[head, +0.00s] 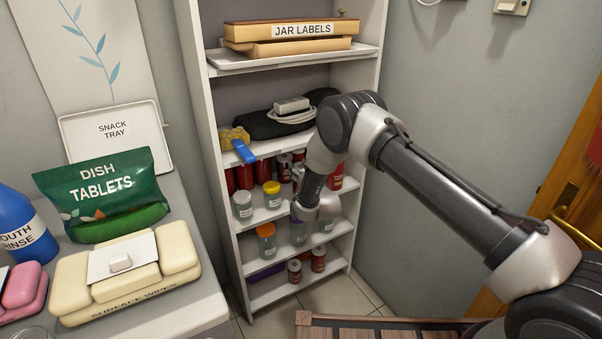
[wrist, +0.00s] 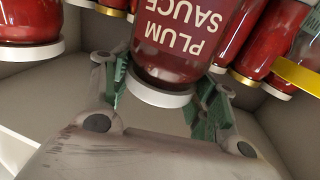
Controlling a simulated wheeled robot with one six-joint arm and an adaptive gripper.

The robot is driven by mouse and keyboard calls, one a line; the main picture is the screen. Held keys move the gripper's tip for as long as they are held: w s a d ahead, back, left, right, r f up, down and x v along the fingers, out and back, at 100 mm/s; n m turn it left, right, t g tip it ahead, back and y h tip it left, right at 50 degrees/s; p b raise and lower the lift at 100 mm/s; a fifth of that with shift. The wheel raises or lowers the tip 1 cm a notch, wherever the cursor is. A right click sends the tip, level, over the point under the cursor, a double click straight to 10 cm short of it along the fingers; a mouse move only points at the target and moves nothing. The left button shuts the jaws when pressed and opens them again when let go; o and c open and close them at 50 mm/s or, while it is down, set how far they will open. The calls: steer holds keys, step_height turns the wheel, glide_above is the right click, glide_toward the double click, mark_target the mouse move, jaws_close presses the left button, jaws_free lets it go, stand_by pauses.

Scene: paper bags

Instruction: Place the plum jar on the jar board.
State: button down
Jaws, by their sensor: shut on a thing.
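The plum jar (wrist: 178,45) is dark red with white "PLUM SAUCE" lettering and a white disc at its near end. It stands between the green-padded fingers of my gripper (wrist: 168,82) in the wrist view, and the gripper is shut on it. In the head view my arm reaches into the shelf unit, and the wrist hides the fingers and the held jar. I cannot pick out the jar board with certainty in either view.
The white shelf unit (head: 212,130) holds several jars, including a yellow-lidded jar (head: 271,194) and an orange-lidded jar (head: 266,240). In the wrist view other red jars (wrist: 30,20) crowd close on both sides. A counter with dish tablets (head: 105,193) stands at left.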

steer(key=shift+f, duration=0.85)
steer(key=shift+w+a+f, duration=0.15)
steer(key=shift+w+f, duration=0.05)
steer(key=shift+f, duration=0.05)
steer(key=shift+f, duration=0.15)
steer(key=shift+c, duration=2.2)
jaws_free()
steer(key=v, duration=1.2)
